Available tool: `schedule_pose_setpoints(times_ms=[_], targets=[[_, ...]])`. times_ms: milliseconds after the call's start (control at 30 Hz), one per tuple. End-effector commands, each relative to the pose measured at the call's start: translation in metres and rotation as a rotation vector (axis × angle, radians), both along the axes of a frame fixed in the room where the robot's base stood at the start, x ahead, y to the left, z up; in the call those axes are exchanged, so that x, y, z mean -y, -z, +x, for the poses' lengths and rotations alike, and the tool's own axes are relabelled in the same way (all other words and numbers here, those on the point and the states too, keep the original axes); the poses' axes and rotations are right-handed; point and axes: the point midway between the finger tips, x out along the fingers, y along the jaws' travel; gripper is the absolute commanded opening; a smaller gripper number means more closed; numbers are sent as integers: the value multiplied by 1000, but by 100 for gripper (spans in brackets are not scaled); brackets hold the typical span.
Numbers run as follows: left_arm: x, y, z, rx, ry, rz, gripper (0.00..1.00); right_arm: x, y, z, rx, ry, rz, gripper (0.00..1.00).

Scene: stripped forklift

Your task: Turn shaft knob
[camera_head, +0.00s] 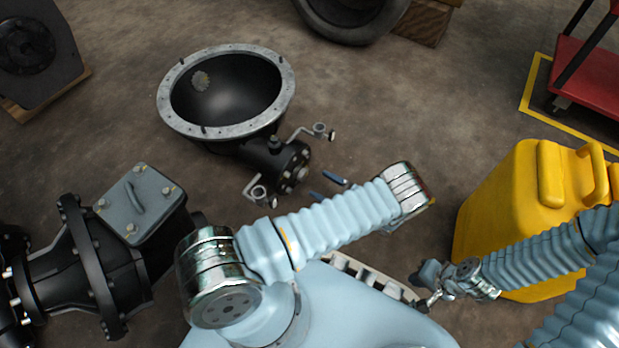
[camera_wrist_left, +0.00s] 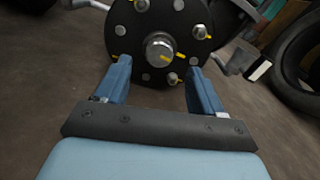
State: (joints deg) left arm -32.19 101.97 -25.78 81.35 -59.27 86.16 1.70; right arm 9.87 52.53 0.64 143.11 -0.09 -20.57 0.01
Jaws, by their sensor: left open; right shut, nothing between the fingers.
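The shaft knob (camera_head: 302,174) is a silver round end at the centre of a black bolted flange (camera_head: 288,165), on the stub of a bowl-shaped black housing (camera_head: 232,85). In the left wrist view the knob (camera_wrist_left: 160,48) faces me, with yellow marks and bolts around it. My left gripper (camera_head: 319,184) is open in front of the flange. Its blue fingers (camera_wrist_left: 157,68) are spread wider than the knob, one towards each side, with nothing between them. Whether the tips touch the flange is unclear. My right gripper (camera_head: 430,288) is shut and empty beside the yellow canister.
Bent metal brackets (camera_head: 318,131) stick out on both sides of the flange. A black gearbox (camera_head: 110,260) stands at the left. The yellow canister (camera_head: 490,220) is at the right, a red cart (camera_head: 588,80) behind it. Tyre (camera_head: 350,20) at the back. Floor between is clear.

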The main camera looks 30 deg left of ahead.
Motion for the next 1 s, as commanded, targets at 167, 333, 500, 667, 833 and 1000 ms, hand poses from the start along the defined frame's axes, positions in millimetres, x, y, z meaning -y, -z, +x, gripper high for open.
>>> schedule_pose_setpoints(times_ms=[167,333,500,667,833,1000], targets=[[-34,0,2,-1,-2,2,68,0,1,0,0,0,0,0],[-50,0,4,2,-1,0,68,0,2,0,0,0,0,0],[-54,0,4,2,-1,0,68,0,2,0,0,0,0,0],[-54,0,4,2,0,0,68,0,2,0,0,0,0,0],[-54,0,4,1,0,0,42,0,2,0,0,0,0,0],[-54,0,4,1,0,0,16,0,2,0,0,0,0,0]])
